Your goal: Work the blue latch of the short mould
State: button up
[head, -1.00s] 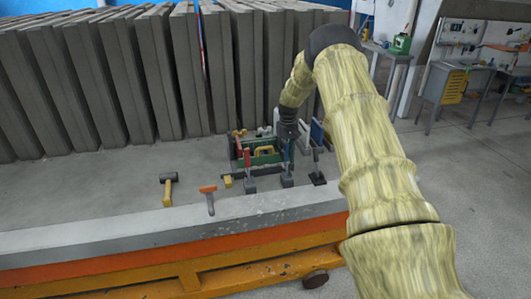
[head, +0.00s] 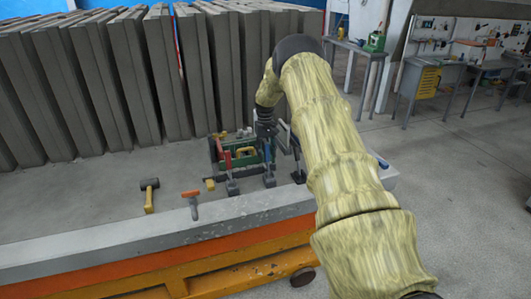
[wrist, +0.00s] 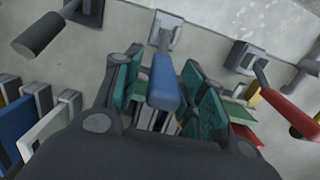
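A blue latch handle (wrist: 164,85) rises from a grey bracket (wrist: 166,35) in the wrist view. My gripper (wrist: 163,66) is open, with one teal finger pad on each side of the blue handle. Gaps seem to show between handle and pads; I cannot tell if either touches. In the head view my gripper (head: 266,132) points down over the same blue latch (head: 269,168), partly hiding its upper part. A red latch (head: 230,168) stands to its left; in the wrist view the red latch (wrist: 287,112) is on the right.
Tall concrete panels (head: 130,85) stand behind.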

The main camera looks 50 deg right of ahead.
notch_tip(320, 180, up, 12)
jog(key=w, duration=0.1)
jog(key=shift+d, duration=0.35)
dwell(0.4)
jog(key=shift+w+f, duration=0.1)
jog(key=shift+f, duration=0.05)
dwell(0.6)
